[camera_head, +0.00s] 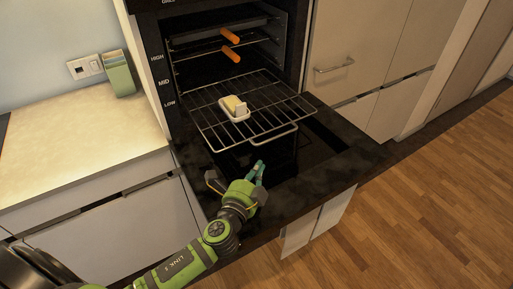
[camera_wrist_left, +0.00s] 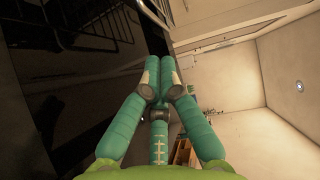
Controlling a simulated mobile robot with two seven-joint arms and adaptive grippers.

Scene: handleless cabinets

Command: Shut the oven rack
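The oven rack (camera_head: 275,108) is a wire shelf that stands pulled out of the open oven, at the LOW mark. A wire loop (camera_head: 278,138) shows at its front edge. A white dish with a yellow block (camera_head: 235,108) sits on the rack. My left gripper (camera_head: 259,168) is in front of the rack, over the lowered oven door, apart from the rack. In the left wrist view its green fingers (camera_wrist_left: 161,66) are together with nothing between them. Part of the wire rack (camera_wrist_left: 85,22) shows at the top left there. My right gripper is in neither view.
The dark oven door (camera_head: 330,170) is folded down under the rack. A counter (camera_head: 75,140) with a green object (camera_head: 119,74) is at the left. Cabinets (camera_head: 355,55) stand right; wooden floor (camera_head: 440,200) is clear.

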